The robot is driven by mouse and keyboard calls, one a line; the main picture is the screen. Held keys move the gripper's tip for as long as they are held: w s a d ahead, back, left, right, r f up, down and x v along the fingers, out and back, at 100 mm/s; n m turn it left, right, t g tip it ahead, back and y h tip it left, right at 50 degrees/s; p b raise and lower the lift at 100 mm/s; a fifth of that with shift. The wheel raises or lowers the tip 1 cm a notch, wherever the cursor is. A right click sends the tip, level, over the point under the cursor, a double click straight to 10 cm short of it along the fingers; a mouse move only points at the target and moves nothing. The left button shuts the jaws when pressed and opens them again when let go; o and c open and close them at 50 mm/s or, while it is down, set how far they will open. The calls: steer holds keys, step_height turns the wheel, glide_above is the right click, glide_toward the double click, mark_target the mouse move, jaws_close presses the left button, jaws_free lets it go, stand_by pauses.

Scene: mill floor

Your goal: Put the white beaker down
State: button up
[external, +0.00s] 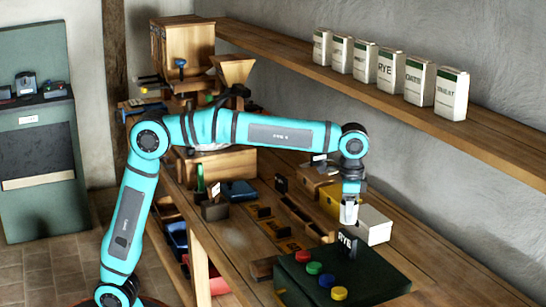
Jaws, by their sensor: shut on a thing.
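My gripper (351,197) is at the end of the teal arm, pointing down over the right part of the bench (225,235). It is shut on the small white beaker (349,213), which looks upright. The fingers are too small to make out clearly. The beaker appears just behind a dark "RYE" sign and beside a white block. I cannot tell whether its bottom touches anything.
A dark green box (365,275) with coloured round knobs stands in front. The white block (376,226) and a yellow box (330,200) are close to the gripper. Labelled packets (390,70) stand on the wall shelf (490,130). A wooden mill (183,45) is at the back.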

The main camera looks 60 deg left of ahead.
steer(key=s+a+r+n, duration=0.15)
steer(key=a+r, duration=0.35)
steer(key=a, duration=0.7)
steer(key=a+r+n, duration=0.3)
steer(key=a+r, duration=0.2)
steer(key=a, duration=0.7)
steer(key=s+a+r+n, duration=0.1)
steer(key=a+r+n, duration=0.3)
steer(key=a, duration=0.8)
steer(key=s+a+r+n, duration=0.3)
steer(key=s+a+r, duration=0.3)
steer(key=s+a, duration=0.55)
steer(key=s+a+r+n, duration=0.4)
steer(key=s+a+r, duration=0.4)
steer(key=a, duration=0.6)
steer(key=s+a+f+n, duration=0.3)
steer(key=a, duration=0.9)
steer(key=s+a+f+n, duration=0.2)
steer(key=a+f+n, duration=0.15)
steer(key=a, duration=0.75)
steer(key=s+a+f+n, duration=0.2)
steer(key=s+a+f, duration=0.15)
steer(key=a, duration=0.85)
steer(key=f, duration=2.7)
steer(key=shift+w+d+f, duration=0.25)
steer(key=shift+f, duration=0.15)
